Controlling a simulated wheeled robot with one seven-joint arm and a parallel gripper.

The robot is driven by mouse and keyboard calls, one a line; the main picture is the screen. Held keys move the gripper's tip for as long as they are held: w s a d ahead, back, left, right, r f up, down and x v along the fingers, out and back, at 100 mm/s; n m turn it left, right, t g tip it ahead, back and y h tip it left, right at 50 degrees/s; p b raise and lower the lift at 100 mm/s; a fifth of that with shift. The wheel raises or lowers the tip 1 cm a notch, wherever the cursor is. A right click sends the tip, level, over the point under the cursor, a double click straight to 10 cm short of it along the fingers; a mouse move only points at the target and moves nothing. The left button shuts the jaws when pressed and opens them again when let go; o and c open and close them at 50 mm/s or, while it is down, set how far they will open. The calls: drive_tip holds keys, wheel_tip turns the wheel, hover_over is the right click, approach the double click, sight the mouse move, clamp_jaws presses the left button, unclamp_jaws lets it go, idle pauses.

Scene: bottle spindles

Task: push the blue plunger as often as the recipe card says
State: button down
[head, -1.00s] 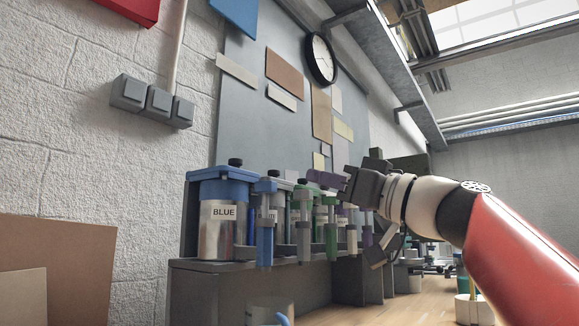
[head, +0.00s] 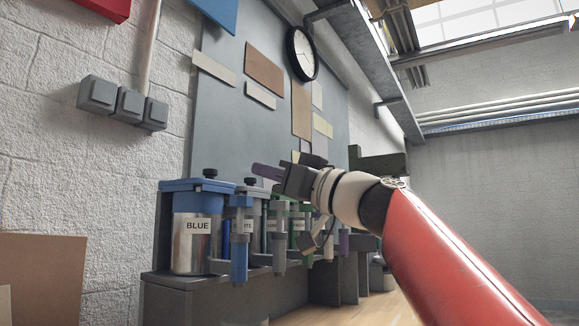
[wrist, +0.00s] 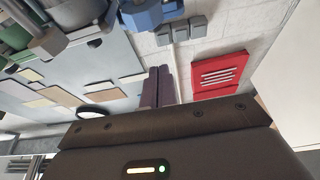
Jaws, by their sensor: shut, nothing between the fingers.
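The blue canister (head: 191,246) has a blue lid and a label reading BLUE; it stands at the left end of a dispenser row in the head view. The blue plunger (head: 239,255) is the upright blue cylinder at its front right. My gripper (head: 262,171) is shut and empty, its purple fingers pointing left, above the row and to the upper right of the blue plunger, apart from it. The shut fingers (wrist: 157,88) also show in the wrist view, with a blue dispenser part (wrist: 150,14) at the top. I can make out no readable recipe card.
White and green dispensers (head: 299,222) stand right of the blue one, partly hidden by my arm. They sit on a dark grey shelf (head: 170,296). A brown panel (head: 40,275) is at lower left. A wall switch box (head: 128,104) is above left.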

sight(241, 201)
drive_tip(key=shift+w+a+f+b, duration=0.2)
drive_tip(key=shift+w+a+f, duration=0.15)
drive_tip(key=shift+a+f, duration=0.35)
drive_tip(key=shift+w+a+f+b, duration=0.2)
drive_tip(key=shift+w+a+f, duration=0.15)
drive_tip(key=shift+f, duration=0.5)
drive_tip(key=shift+f, duration=0.15)
wheel_tip(241, 201, down, 4)
drive_tip(key=b, duration=0.5)
